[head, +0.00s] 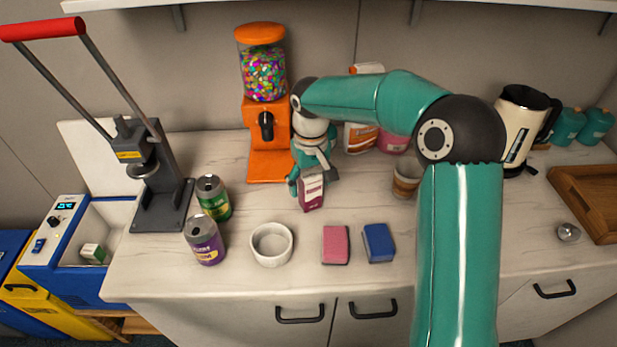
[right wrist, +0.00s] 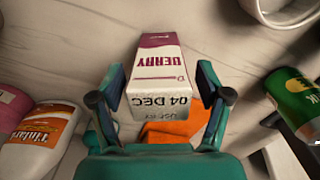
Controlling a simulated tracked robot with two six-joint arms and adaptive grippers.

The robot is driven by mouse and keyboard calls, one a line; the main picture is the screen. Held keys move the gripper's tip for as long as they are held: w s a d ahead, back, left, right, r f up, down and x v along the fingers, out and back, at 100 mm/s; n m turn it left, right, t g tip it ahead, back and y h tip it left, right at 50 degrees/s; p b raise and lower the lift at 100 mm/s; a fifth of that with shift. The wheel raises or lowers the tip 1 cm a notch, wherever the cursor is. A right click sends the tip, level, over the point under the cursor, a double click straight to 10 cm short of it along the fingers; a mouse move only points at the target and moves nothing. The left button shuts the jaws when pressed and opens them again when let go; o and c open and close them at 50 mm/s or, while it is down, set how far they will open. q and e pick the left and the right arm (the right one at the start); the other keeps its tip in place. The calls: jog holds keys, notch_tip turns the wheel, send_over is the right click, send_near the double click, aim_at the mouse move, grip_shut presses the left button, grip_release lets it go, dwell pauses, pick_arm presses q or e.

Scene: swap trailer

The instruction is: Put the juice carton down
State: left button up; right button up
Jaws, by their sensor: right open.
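The juice carton (head: 312,193), white and purple with "BERRY" on its side, is on the counter just in front of the orange candy dispenser. In the right wrist view the carton (right wrist: 163,72) lies between the two fingers of my right gripper (right wrist: 160,88). The fingers are spread, with a visible gap on both sides of the carton. In the head view my right gripper (head: 308,181) is at the carton and partly hides it. Its base looks to be on the counter. My left gripper is not in view.
The candy dispenser (head: 268,165) is close behind. A green can (head: 213,200), a purple can (head: 204,241) and a white bowl (head: 271,245) are to the left and front. Pink (head: 335,245) and blue (head: 378,243) sponges lie in front right. A brown cup (head: 405,182) stands by my arm.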

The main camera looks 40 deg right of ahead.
notch_tip(320, 180, up, 12)
jog(key=shift+r, duration=0.1)
dwell(0.5)
dwell(0.4)
